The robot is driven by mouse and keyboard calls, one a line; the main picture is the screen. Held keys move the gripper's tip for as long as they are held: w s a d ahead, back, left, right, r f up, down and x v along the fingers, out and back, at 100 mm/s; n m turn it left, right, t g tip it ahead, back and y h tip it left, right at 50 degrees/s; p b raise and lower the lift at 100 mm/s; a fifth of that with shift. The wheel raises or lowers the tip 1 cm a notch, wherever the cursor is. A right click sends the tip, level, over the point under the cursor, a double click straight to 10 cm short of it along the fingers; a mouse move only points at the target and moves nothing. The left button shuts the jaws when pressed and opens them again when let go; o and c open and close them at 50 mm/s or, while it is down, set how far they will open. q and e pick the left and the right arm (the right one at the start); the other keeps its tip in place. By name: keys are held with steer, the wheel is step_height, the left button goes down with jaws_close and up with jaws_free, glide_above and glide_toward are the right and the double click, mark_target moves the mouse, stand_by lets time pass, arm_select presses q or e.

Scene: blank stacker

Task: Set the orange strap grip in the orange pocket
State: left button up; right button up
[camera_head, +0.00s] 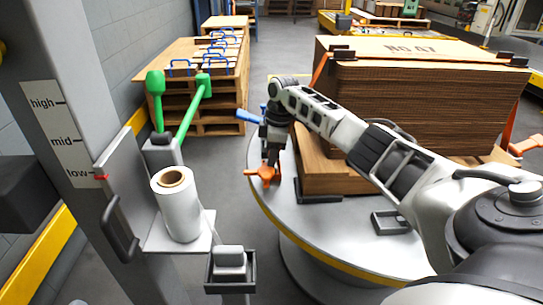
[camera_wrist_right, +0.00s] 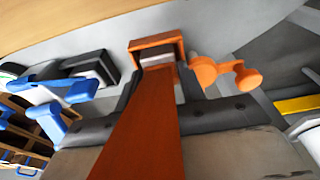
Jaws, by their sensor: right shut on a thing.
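In the right wrist view, a long orange strap grip (camera_wrist_right: 142,130) lies between the dark fingers of my right gripper (camera_wrist_right: 160,118), which is shut on it. At its far end is an orange frame with grey inside, which looks like the orange pocket (camera_wrist_right: 157,44); I cannot tell whether the grip has entered it. An orange arm with a round knob (camera_wrist_right: 246,76) sits beside the frame. In the head view, my right gripper (camera_head: 270,160) points down at the turntable's left edge, with orange parts (camera_head: 263,174) at its tip. My left gripper is not in view.
A strapped cardboard stack (camera_head: 420,110) stands on the round turntable (camera_head: 340,230), right of my gripper. Blue handles (camera_wrist_right: 60,90) lie left of the fingers. A wrapping column with a white film roll (camera_head: 178,205) stands at left. Bare floor lies between.

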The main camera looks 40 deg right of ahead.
steer(key=o, duration=0.8)
steer(key=shift+f, duration=0.1)
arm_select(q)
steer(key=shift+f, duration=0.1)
arm_select(e)
step_height(320, 180, up, 2)
steer(key=shift+d+r+p, duration=0.15)
steer(key=shift+r+p, duration=0.05)
steer(key=shift+p, duration=0.4)
steer(key=shift+s+d+r+p, duration=0.15)
steer(key=shift+r+p, duration=0.25)
steer(key=shift+r, duration=0.4)
step_height(320, 180, up, 2)
steer(key=shift+s+r+p, duration=0.1)
steer(key=shift+r+p, duration=0.15)
steer(key=shift+p, duration=0.3)
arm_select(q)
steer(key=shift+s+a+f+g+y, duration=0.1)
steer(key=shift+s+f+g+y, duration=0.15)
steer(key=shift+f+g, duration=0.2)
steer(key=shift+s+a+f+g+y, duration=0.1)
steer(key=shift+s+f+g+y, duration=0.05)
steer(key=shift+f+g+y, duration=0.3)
arm_select(e)
steer(key=shift+s+d+r, duration=0.1)
steer(key=shift+d+r, duration=0.05)
steer(key=shift+r, duration=0.45)
